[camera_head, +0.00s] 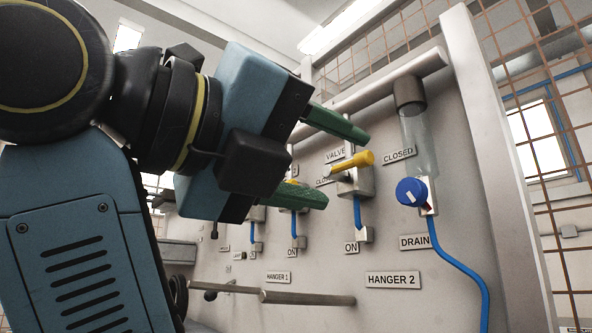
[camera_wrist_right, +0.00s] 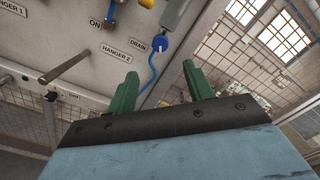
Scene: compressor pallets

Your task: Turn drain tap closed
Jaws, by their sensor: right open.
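The drain tap is a round blue knob (camera_head: 411,191) below a clear cylinder (camera_head: 418,140) on the wall panel, above the DRAIN label (camera_head: 415,242). The knob also shows in the right wrist view (camera_wrist_right: 159,43), beyond the fingertips. A CLOSED label (camera_head: 399,153) sits left of the cylinder. My right gripper (camera_head: 346,168) is open and empty, with green fingers spread to the left of the knob and apart from it. Its fingers also show in the right wrist view (camera_wrist_right: 160,72). My left gripper is not in view.
A yellow valve lever (camera_head: 349,164) appears between my fingers in the head view. A blue hose (camera_head: 460,266) runs down from the tap. A bar (camera_head: 308,298) sticks out below. A white post (camera_head: 497,150) and mesh fence (camera_head: 545,110) stand at the right.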

